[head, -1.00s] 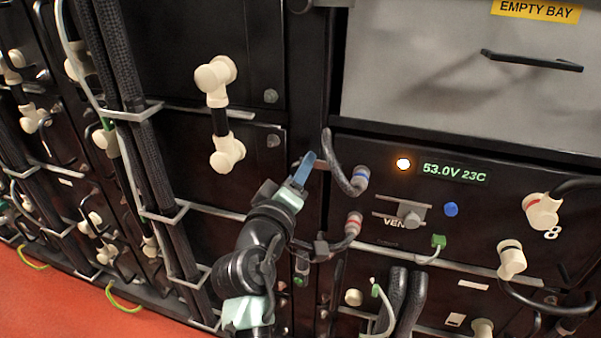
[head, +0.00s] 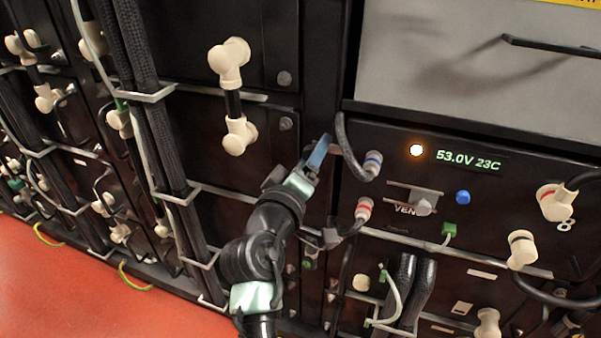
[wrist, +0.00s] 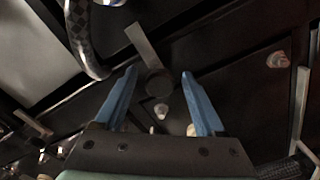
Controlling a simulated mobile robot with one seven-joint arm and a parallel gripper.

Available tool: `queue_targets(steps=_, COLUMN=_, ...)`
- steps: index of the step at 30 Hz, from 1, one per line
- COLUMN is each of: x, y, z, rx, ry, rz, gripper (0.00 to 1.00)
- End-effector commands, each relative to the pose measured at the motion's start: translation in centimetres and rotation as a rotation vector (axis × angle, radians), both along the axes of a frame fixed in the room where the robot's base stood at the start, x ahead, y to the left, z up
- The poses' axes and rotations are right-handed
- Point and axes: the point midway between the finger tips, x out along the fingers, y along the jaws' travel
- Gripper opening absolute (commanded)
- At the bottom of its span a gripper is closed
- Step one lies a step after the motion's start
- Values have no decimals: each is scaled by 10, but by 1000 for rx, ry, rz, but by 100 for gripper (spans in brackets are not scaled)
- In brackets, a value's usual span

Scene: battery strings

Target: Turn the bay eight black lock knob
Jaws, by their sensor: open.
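The bay eight panel is the black front (head: 480,190) with the lit readout "53.0V 23C" and an "8" mark. A dark round knob (wrist: 158,82) shows in the wrist view, at the end of a flat metal strip (wrist: 141,45). It looks like the black lock knob. In the head view my gripper (head: 322,146) is at the left edge of bay eight and the knob cannot be made out there. In the wrist view my gripper (wrist: 158,74) is open, with one blue finger either side of the knob in the picture. Contact cannot be told.
A grey vent latch (head: 422,204) and blue button (head: 463,197) sit further right. Braided cables (head: 150,120) run at left.

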Motion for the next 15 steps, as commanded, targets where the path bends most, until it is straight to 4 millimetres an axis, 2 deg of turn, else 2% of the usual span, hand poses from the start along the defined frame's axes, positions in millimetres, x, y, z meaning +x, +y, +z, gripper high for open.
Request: queue_targets(steps=15, x=-95, y=31, z=-1, rx=0, ry=5, rz=1, gripper=72)
